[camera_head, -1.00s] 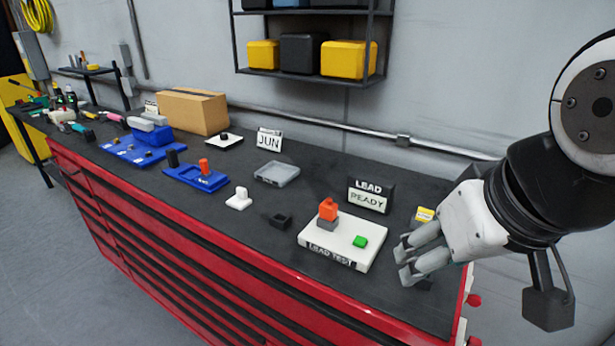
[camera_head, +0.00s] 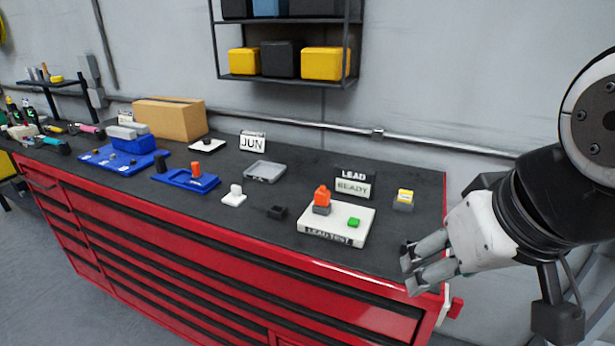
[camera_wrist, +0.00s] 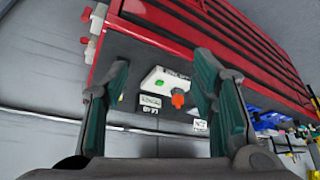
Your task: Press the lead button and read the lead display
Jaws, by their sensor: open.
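The white LEAD TEST block (camera_head: 338,234) sits near the front right of the bench. It carries a green button (camera_head: 354,223) on its right and an orange-topped grey piece (camera_head: 322,198) at its back left. Behind it stands the lead display (camera_head: 352,186), a dark sign marked LEAD that reads READY. My gripper (camera_head: 410,268) is open and empty, to the right of the block and apart from it. In the wrist view, the block (camera_wrist: 168,81), green button (camera_wrist: 158,83) and orange piece (camera_wrist: 178,98) show upside down between the open fingers (camera_wrist: 166,95).
A yellow-topped grey piece (camera_head: 404,201) stands right of the display. A small black holder (camera_head: 277,212), a white piece (camera_head: 234,196), a grey tray (camera_head: 265,171) and a blue tray (camera_head: 186,180) lie to the left. A shelf (camera_head: 285,79) hangs on the wall behind.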

